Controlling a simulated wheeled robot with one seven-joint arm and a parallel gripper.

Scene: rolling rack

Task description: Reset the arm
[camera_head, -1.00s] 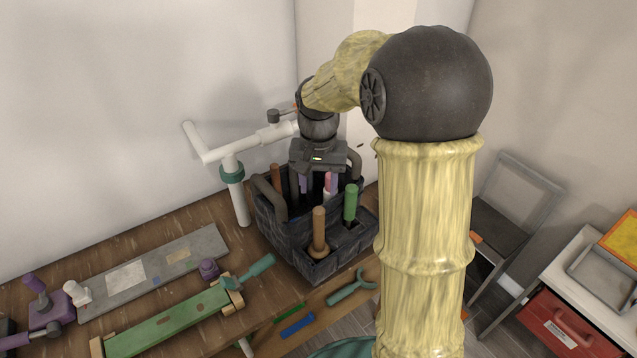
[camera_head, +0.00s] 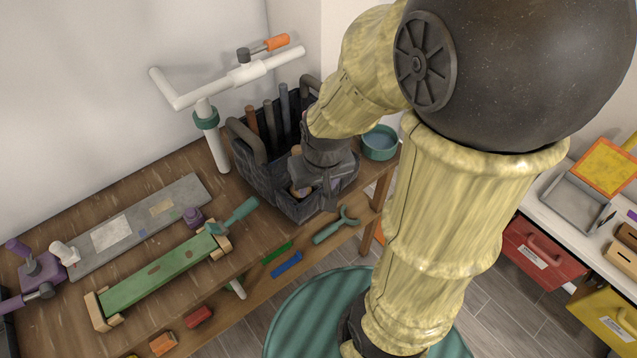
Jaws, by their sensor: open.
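My yellow arm fills the right middle of the head view. Its dark wrist ends in my gripper (camera_head: 318,190), which hangs over the front part of the black tool caddy (camera_head: 262,180) on the wooden bench. The wrist and gripper body hide most of the fingers and the caddy's front compartments. My gripper is open, and I see nothing held in it. I cannot tell whether it touches the caddy or a tool handle in it. Several brown and grey handles (camera_head: 268,118) stand upright in the rear of the caddy.
A white pipe stand (camera_head: 218,150) with an orange-handled tool (camera_head: 277,42) on it rises left of the caddy. A teal bowl (camera_head: 380,143) sits right of it. A green wooden piece (camera_head: 160,275) lies on the bench (camera_head: 90,220). A red drawer (camera_head: 540,255) is at right.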

